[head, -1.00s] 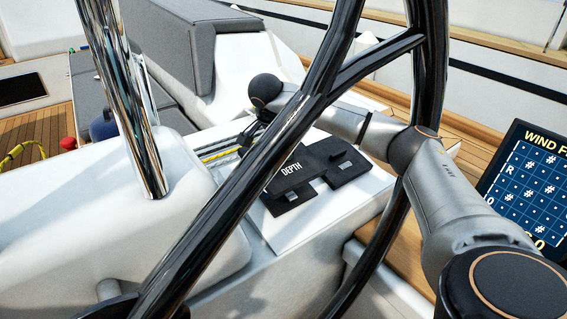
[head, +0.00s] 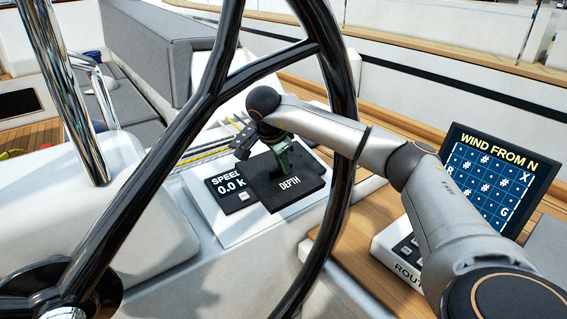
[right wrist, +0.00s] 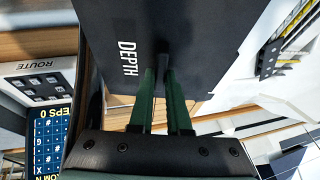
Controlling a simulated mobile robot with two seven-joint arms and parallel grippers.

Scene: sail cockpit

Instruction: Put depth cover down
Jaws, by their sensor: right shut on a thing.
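The depth cover (head: 277,190) is a flat dark plate with the word DEPTH on it. My right gripper (head: 283,165) is shut on it from above, and its green fingers show in the head view. In the right wrist view the cover (right wrist: 145,50) fills the upper middle, with my right gripper's green fingers (right wrist: 158,95) closed on a raised part of it. The cover overlaps the white instrument console (head: 222,222) in the head view; whether it touches the console I cannot tell. My left gripper is not in view.
A display reading SPEED (head: 228,186) sits left of the cover. The black steering wheel (head: 205,105) crosses in front of the console. A chart screen reading WIND FROM N (head: 492,180) stands at right, above a white ROUTE keypad (head: 405,255).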

